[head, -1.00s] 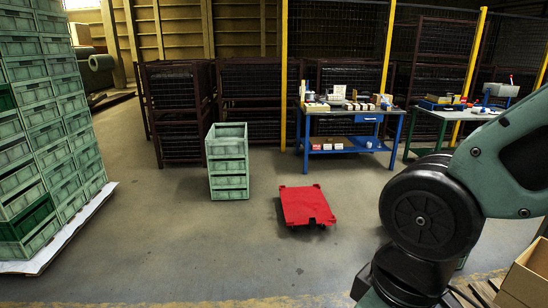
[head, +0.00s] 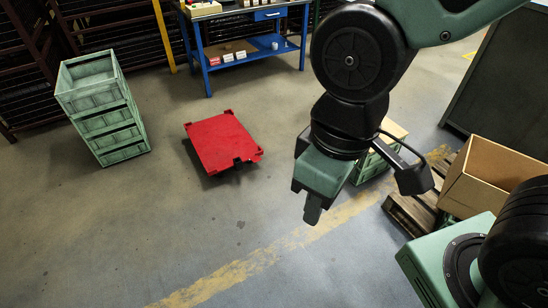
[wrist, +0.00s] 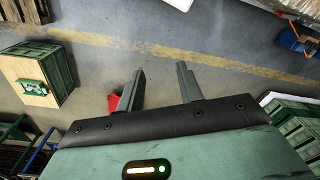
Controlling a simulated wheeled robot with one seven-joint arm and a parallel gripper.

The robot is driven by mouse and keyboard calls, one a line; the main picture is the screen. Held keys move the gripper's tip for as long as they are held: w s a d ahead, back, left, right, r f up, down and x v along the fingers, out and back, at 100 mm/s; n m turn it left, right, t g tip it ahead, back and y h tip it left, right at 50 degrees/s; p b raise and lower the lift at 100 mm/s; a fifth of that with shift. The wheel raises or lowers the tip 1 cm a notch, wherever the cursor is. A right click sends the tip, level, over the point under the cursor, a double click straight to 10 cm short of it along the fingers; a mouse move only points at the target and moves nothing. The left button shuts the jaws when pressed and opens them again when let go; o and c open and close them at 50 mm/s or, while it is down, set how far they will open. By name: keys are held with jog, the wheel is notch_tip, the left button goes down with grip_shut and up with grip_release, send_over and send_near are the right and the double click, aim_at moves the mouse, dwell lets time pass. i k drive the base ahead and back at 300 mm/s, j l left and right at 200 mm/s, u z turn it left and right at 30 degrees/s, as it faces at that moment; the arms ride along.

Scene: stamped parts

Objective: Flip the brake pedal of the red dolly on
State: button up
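The red dolly (head: 222,141) stands low on the concrete floor, left of my arm in the head view. A small dark part shows at its near edge, too small to tell whether it is the brake pedal or how it is set. In the wrist view only a bit of red (wrist: 113,104), likely the dolly, shows behind a finger. My gripper (head: 312,212) points down, to the right of the dolly and apart from it. In the wrist view its two fingers (wrist: 160,88) stand apart with nothing between them.
A stack of green crates (head: 108,115) stands left of the dolly. A blue workbench (head: 240,62) is behind it. A cardboard box (head: 495,170) and wooden pallet (head: 408,217) are at the right. The floor in front of the dolly is clear, crossed by a yellow line (head: 270,252).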

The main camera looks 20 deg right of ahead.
aim_at(255, 159)
jog(key=i+l+u, duration=0.1)
jog(key=i+l, duration=0.15)
jog(key=i, duration=0.35)
jog(key=i+l+u, duration=0.1)
jog(key=i+l, duration=0.25)
jog(key=i, duration=0.3)
jog(key=i+l+u, duration=0.15)
jog(key=i+l, duration=0.2)
jog(key=i, duration=0.25)
jog(key=i+l+u, duration=0.1)
jog(key=i+l, duration=0.3)
jog(key=i, duration=0.15)
